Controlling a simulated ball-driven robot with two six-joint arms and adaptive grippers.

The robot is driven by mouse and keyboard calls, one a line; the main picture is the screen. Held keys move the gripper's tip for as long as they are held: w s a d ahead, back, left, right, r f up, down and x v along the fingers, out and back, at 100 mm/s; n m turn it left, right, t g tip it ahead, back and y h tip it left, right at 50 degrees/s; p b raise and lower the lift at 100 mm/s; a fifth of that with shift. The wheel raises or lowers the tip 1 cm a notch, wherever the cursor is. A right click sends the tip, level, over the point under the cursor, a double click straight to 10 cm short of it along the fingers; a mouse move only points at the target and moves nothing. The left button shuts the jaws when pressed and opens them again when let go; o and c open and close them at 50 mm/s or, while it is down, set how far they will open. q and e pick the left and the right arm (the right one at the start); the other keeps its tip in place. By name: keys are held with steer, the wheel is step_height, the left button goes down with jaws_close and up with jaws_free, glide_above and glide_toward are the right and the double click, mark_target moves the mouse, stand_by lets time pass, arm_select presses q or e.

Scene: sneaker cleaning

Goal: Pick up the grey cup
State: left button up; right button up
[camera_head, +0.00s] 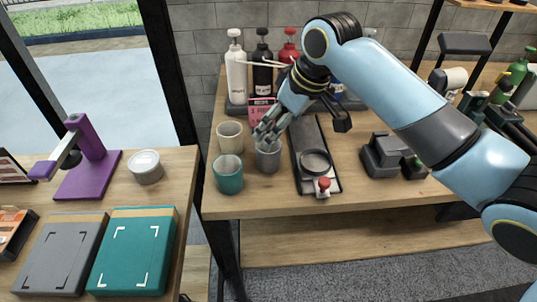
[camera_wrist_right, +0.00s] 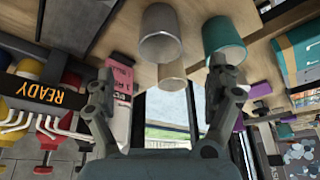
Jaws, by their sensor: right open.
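The grey cup (camera_head: 268,158) stands upright on the wooden table, right of a teal cup (camera_head: 228,176) and a cream cup (camera_head: 230,137). My right gripper (camera_head: 265,137) is over the grey cup's back rim and partly hides it. In the right wrist view, its fingers (camera_wrist_right: 164,84) are spread and empty. There the grey cup (camera_wrist_right: 160,38) is at the top, beyond the fingertips. The teal cup (camera_wrist_right: 222,42) is to its right and the cream cup (camera_wrist_right: 172,74) below it. I cannot tell whether a finger touches the grey cup. My left gripper is not in view.
Right of the cups lies a dark tray (camera_head: 304,137) with a round dish and a red knob. Pump bottles (camera_head: 236,75) stand behind. A pink card (camera_head: 262,110) is close behind the gripper. A black device (camera_head: 392,157) stands farther right. The table's front strip is clear.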

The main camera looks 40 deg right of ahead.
mark_target(268, 155)
steer(key=x, duration=1)
steer(key=shift+f, duration=0.1)
steer(key=shift+s, duration=0.1)
steer(key=shift+c, duration=0.3)
steer(key=c, duration=1)
